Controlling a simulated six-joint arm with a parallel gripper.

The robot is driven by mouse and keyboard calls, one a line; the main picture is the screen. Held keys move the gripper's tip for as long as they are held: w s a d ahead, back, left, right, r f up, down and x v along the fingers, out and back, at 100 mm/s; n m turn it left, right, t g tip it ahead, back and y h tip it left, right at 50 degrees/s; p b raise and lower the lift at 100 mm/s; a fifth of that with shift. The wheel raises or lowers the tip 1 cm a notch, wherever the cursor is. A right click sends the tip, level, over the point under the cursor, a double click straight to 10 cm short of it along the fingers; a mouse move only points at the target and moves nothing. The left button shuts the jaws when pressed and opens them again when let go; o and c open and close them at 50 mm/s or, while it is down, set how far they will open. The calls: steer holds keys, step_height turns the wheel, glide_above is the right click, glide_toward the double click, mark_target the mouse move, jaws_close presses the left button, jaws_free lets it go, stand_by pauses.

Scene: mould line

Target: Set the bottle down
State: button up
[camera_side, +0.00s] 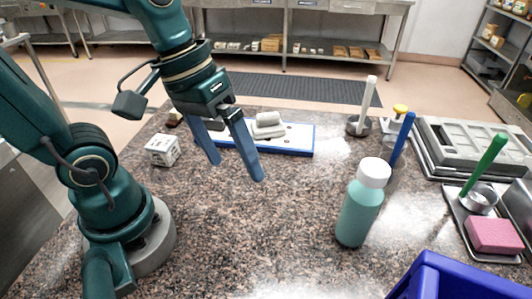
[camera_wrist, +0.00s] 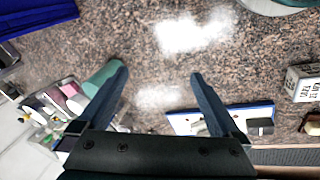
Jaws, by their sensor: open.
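The bottle (camera_side: 359,207) is teal green with a white cap. It stands upright on the speckled stone worktop, right of centre in the side view. In the wrist view its green body (camera_wrist: 103,77) shows just left of the left finger, which hides part of it. My gripper (camera_side: 236,172) is open and empty. It hangs above the worktop to the left of the bottle, clearly apart from it in the side view. The wrist view shows both fingers (camera_wrist: 158,75) spread with only bare worktop between them.
A blue-edged white board (camera_side: 298,138) with pale blocks lies behind my gripper. A white printed cube (camera_side: 163,150) is at left. A blue bin (camera_side: 440,277) fills the front right corner. Upright handles, a grey mould tray (camera_side: 468,138) and a pink sponge (camera_side: 493,235) stand at right. The centre front is clear.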

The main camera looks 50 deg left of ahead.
steer(key=a+m+t, duration=0.1)
steer(key=a+r+m+t+y, duration=0.1)
steer(key=s+a+m+t+y, duration=0.1)
steer(key=shift+s+a+r, duration=0.1)
steer(key=shift+a+r, duration=0.05)
steer(key=shift+a, duration=0.2)
